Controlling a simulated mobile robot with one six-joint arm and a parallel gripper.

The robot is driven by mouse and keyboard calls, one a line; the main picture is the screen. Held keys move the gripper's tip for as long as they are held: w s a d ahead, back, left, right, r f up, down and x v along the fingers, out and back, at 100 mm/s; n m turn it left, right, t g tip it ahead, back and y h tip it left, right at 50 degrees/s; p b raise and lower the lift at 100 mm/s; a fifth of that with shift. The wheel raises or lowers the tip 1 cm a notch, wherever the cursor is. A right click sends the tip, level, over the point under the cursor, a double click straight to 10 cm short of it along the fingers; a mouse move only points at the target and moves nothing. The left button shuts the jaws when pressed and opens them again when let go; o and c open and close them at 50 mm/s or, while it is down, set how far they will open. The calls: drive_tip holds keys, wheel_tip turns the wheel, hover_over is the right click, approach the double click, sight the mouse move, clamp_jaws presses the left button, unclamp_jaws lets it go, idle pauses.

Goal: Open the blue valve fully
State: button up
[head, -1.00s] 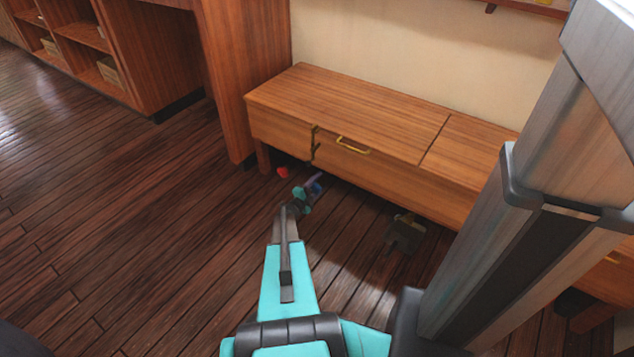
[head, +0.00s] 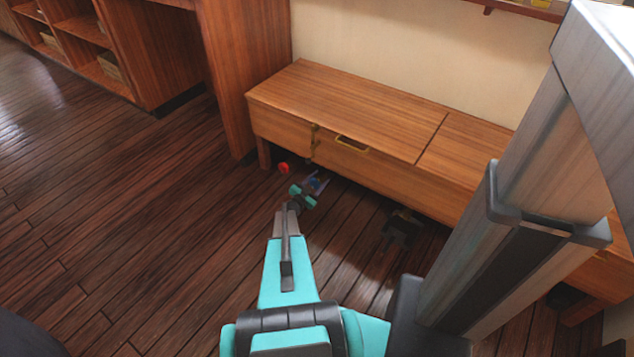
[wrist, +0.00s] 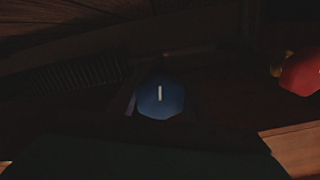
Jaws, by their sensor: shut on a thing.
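The blue valve (wrist: 161,98) is a faceted round knob with a white mark, near the middle of the dark wrist view. The mark stands upright in that picture. In the head view only a small blue patch of the valve (head: 315,183) shows, low under the front of the wooden bench. My gripper (head: 313,186) is at this patch, reaching under the bench edge, and is shut on the blue valve. Its fingertips are small and dim, and the exact contact is hard to see.
A red valve (head: 283,168) sits to the left of the blue one; it also shows at the right edge of the wrist view (wrist: 302,73). The wooden bench (head: 350,105) overhangs the spot. A dark object (head: 402,228) lies on the floor to the right. Open floor (head: 130,220) spreads left.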

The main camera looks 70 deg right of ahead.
drive_tip(key=shift+d+r+n, duration=0.1)
drive_tip(key=shift+r+n, duration=0.1)
drive_tip(key=shift+n, duration=0.75)
drive_tip(key=shift+d+r+n, duration=0.1)
drive_tip(key=shift+r+n, duration=0.05)
drive_tip(key=shift+n, duration=0.8)
drive_tip(key=shift+f, duration=0.1)
drive_tip(key=o, duration=1)
drive_tip(key=shift+a, duration=0.1)
drive_tip(key=shift+f, duration=0.1)
drive_tip(key=shift+a, duration=0.5)
drive_tip(key=p+v, duration=0.2)
drive_tip(key=v, duration=1)
drive_tip(key=shift+w+a, duration=0.2)
drive_tip(key=shift+a, duration=0.15)
